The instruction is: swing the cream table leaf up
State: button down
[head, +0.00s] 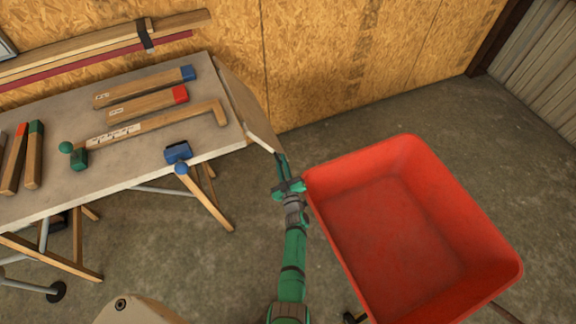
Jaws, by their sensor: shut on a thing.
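The cream table leaf (257,126) is at the right end of the workbench (60,190). I see it steeply foreshortened, as a narrow slanting panel beside the bench top, so its exact angle is hard to tell. My gripper (279,163) is at the leaf's near outer corner, shut on its edge. The fingers cover that corner. A blue block (178,152) sits at the bench's front edge, with a blue knob (181,168) just below it.
A red wheelbarrow tray (385,235) stands close to the right of my gripper and arm. Several wooden pieces with coloured ends (150,101) lie on the bench. A plywood wall (330,60) rises behind. Bare floor (300,145) shows between leaf, wall and wheelbarrow.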

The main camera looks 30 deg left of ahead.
jog(key=shift+w+d+r, duration=0.15)
jog(key=shift+w+d, duration=0.1)
dwell(0.3)
jog(key=c, duration=1.8)
grip_release()
jog(key=v, duration=1)
jog(key=shift+s+d, duration=0.25)
jog(key=shift+s, duration=0.05)
